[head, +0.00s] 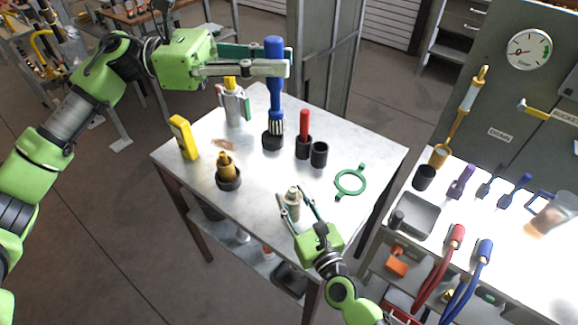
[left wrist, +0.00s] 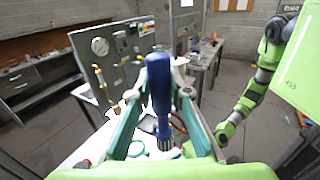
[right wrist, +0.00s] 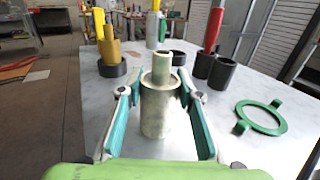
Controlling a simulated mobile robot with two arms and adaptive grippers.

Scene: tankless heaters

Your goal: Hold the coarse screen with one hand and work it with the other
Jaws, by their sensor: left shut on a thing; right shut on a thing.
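My left gripper (head: 284,60) is shut on the blue handle of a brush (head: 274,88). The brush hangs upright, its dark bristles at or just over a black cup (head: 272,141); I cannot tell whether they touch. The blue handle also shows between the fingers in the left wrist view (left wrist: 159,85). My right gripper (head: 296,200) is shut on a pale, stepped cylinder, likely the coarse screen (head: 292,203). It stands upright on the table, with a narrower tube on top, between the fingers in the right wrist view (right wrist: 161,108).
On the metal table (head: 205,208) stand a brass fitting in a black ring (head: 227,175), a yellow meter (head: 184,137), a red-handled tool (head: 304,128) in a black cup, an empty black cup (head: 319,155) and a green ring (head: 350,182). A bench with hoses is at right.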

